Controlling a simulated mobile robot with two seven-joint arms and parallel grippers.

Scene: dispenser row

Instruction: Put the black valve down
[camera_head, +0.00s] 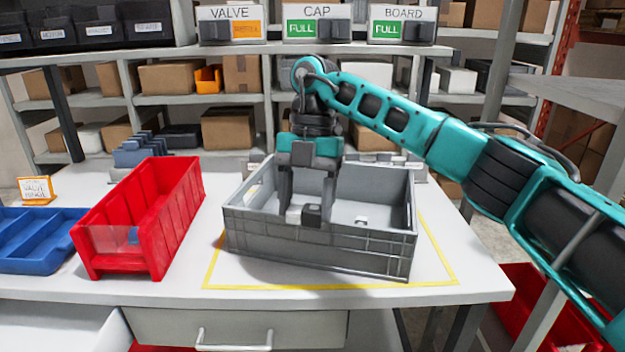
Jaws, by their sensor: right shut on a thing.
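My right gripper (305,212) points down over the grey crate (320,252), close to its front rim. It is shut on a small black valve (313,214), with a pale piece at its left side. The valve shows just at the crate's front rim; I cannot tell its exact height over the crate floor. A small light-and-dark item (361,221) shows inside the crate to the right. My left gripper is not in view.
The crate stands within a yellow outline (440,262) on the white table. A red bin (140,225) and a blue tray (35,238) stand to the left. Dispenser signs for valve (231,24), cap (317,23) and board (403,24) are above. Shelves with boxes are behind.

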